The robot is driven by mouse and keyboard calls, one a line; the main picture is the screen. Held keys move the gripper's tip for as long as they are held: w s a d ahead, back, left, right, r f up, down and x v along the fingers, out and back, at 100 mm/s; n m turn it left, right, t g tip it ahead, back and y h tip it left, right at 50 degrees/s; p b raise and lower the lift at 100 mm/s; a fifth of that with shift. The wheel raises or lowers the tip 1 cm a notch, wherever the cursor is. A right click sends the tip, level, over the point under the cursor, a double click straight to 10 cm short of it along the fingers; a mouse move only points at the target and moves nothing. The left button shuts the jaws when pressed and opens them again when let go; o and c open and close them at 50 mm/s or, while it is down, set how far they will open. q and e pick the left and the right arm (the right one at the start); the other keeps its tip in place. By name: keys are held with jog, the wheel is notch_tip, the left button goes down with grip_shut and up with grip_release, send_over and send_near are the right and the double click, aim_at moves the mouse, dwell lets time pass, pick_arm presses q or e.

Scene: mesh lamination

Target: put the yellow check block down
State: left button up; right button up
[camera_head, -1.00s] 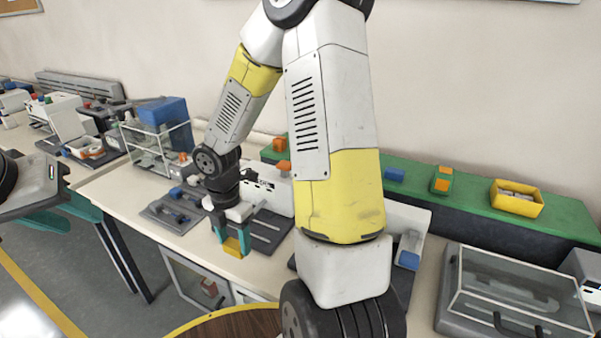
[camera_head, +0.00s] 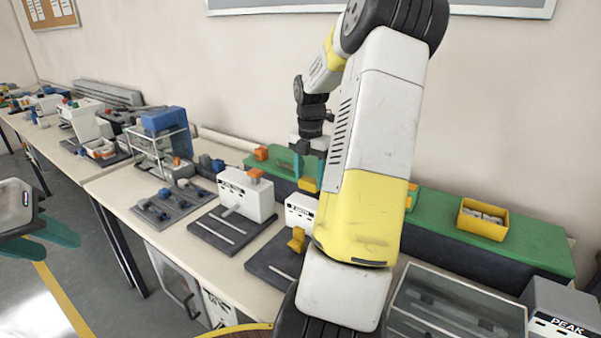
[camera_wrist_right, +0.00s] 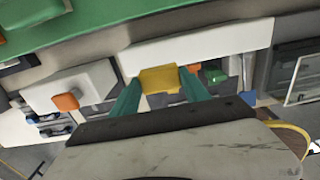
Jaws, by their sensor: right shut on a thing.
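The yellow check block (camera_head: 308,184) is held between the teal fingers of my right gripper (camera_head: 309,165), which is shut on it. The block hangs in front of the green-topped shelf (camera_head: 530,245), above and behind the white-fronted devices on the bench. In the right wrist view the block (camera_wrist_right: 158,78) sits between the two fingertips, with a white device face beyond it. I cannot tell whether its underside touches anything. My left gripper (camera_head: 42,238) is at the left edge, over the floor, with its teal fingers apart and nothing seen between them.
A white device with an orange block (camera_head: 254,175) stands left of my right gripper. Another yellow piece (camera_head: 297,240) is on the device below. A yellow bin (camera_head: 482,219) stands on the green shelf. A clear-lidded case (camera_head: 450,308) is at the front right.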

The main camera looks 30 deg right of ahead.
jog(key=w+d, duration=0.2)
jog(key=d, duration=0.2)
jog(key=w+d+f, duration=0.1)
jog(key=w+d, duration=0.5)
jog(key=d, duration=0.1)
jog(key=shift+w+d+f, duration=0.25)
jog(key=shift+d, duration=0.1)
jog(key=shift+w+d+f, duration=0.15)
jog(key=shift+f, duration=1.6)
jog(key=shift+f, duration=0.15)
jog(key=o, duration=1.4)
